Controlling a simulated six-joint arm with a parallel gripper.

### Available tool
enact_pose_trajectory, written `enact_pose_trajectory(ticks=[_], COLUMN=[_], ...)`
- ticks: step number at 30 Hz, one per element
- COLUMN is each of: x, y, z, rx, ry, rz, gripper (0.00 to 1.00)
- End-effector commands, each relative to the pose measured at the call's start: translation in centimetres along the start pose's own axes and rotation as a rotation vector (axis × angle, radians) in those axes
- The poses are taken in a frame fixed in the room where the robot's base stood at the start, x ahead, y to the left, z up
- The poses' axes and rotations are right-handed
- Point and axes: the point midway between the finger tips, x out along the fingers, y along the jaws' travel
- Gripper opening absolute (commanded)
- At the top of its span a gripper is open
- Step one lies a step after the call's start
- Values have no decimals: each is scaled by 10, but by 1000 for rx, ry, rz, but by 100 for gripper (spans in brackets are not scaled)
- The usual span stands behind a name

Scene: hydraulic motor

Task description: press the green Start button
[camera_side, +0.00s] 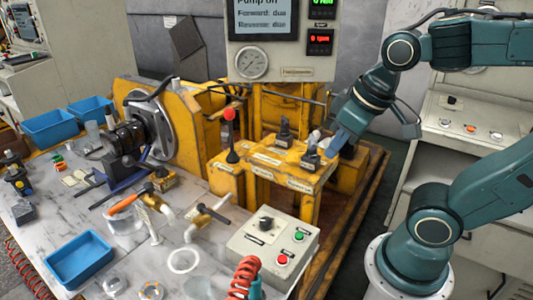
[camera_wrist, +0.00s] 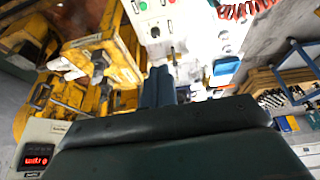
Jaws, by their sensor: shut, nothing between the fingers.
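The green Start button (camera_side: 298,236) is on the sloping top of a pale control box (camera_side: 250,240) at the front of the bench. A red button (camera_side: 282,259) and a black knob (camera_side: 265,224) share that box. My gripper (camera_side: 333,148) is shut and empty, above the right end of the yellow valve stand, behind and above the control box and apart from the button. In the wrist view, the blue fingers (camera_wrist: 158,72) are together. The control box is at the top of that view, partly cut off; its small labels are too blurred to read.
The yellow valve stand (camera_side: 270,163) with upright levers and a red-knobbed lever (camera_side: 229,115) stands behind the box. A red coiled hose (camera_side: 243,277) is at its front. Pipe fittings (camera_side: 205,215) lie to its left. A display (camera_side: 264,18) reads "Pump off".

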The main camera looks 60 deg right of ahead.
Motion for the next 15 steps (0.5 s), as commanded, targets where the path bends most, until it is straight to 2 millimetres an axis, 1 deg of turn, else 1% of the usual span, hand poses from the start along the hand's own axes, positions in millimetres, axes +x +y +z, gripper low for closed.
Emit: enact_pose_trajectory(ticks=[6,15], x=[21,52], y=[4,10], z=[-9,-18], rx=[-21,-59], ry=[-89,-210], rz=[33,90], gripper=[0,0])
